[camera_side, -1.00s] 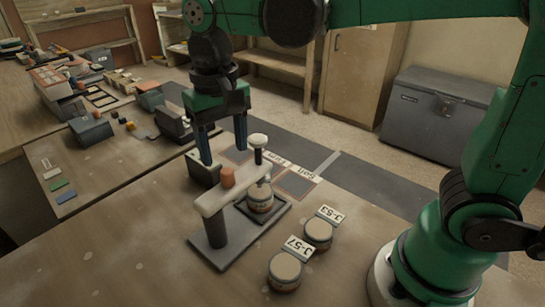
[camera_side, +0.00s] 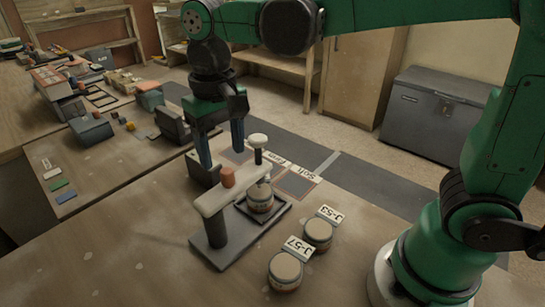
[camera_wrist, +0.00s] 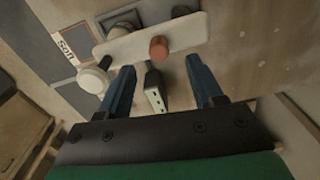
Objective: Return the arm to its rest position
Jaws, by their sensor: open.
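My gripper (camera_side: 220,148) is open, with its two blue fingers apart and nothing between them. It hangs above and behind the press-like stand (camera_side: 235,193) on the table. In the wrist view my gripper (camera_wrist: 166,88) points down toward the stand's white arm (camera_wrist: 150,40), with its orange knob (camera_wrist: 159,48). My green arm reaches across the top of the side view from its base at the right. No rest position is marked in view.
A jar (camera_side: 260,199) stands on the stand's tray. Two more jars (camera_side: 318,233) (camera_side: 286,271) with tags J-53 and J-57 stand to its right and front. A grey chest (camera_side: 437,113) stands on the floor behind. The table's left front is clear.

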